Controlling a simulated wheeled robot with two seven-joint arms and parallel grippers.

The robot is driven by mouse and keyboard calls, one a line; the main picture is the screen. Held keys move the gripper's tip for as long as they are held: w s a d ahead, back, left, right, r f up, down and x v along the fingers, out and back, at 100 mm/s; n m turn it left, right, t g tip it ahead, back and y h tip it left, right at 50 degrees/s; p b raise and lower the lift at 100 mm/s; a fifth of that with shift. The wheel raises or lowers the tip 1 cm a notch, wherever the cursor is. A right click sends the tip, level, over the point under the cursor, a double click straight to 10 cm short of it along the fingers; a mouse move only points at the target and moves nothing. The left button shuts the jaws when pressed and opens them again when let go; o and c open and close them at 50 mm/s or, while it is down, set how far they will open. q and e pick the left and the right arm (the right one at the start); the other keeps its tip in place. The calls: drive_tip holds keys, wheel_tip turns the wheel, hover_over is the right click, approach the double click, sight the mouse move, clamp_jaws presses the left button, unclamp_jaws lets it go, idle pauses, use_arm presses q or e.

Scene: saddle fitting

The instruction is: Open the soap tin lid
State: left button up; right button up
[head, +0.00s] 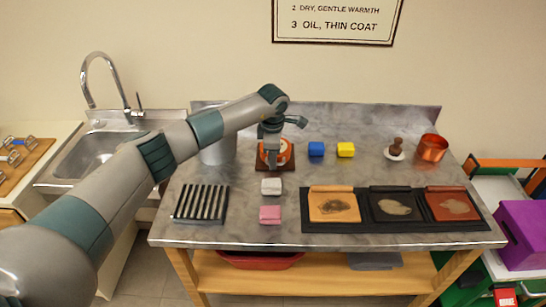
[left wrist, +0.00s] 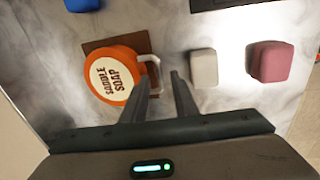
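The round orange soap tin (left wrist: 104,75) has a white "SADDLE SOAP" label on top and sits on a brown square board (left wrist: 143,42). Its lid appears shut. A pale loop-like tab (left wrist: 154,68) sticks out from the tin's side. In the head view the tin (head: 286,150) is partly hidden behind my left gripper (head: 272,160). In the left wrist view my left gripper (left wrist: 159,77) is open, its two fingers apart at the tab. I cannot tell whether a finger touches the tab. My right gripper is not in view.
A white block (head: 271,187) and a pink block (head: 270,214) lie in front of the tin. A blue block (head: 316,149) and a yellow block (head: 346,149) are to its right. A slatted rack (head: 201,204) is front left, a dark tray (head: 350,226) with leather pieces front right.

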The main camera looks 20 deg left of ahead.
use_arm(q)
clamp_jaws()
idle(1.4)
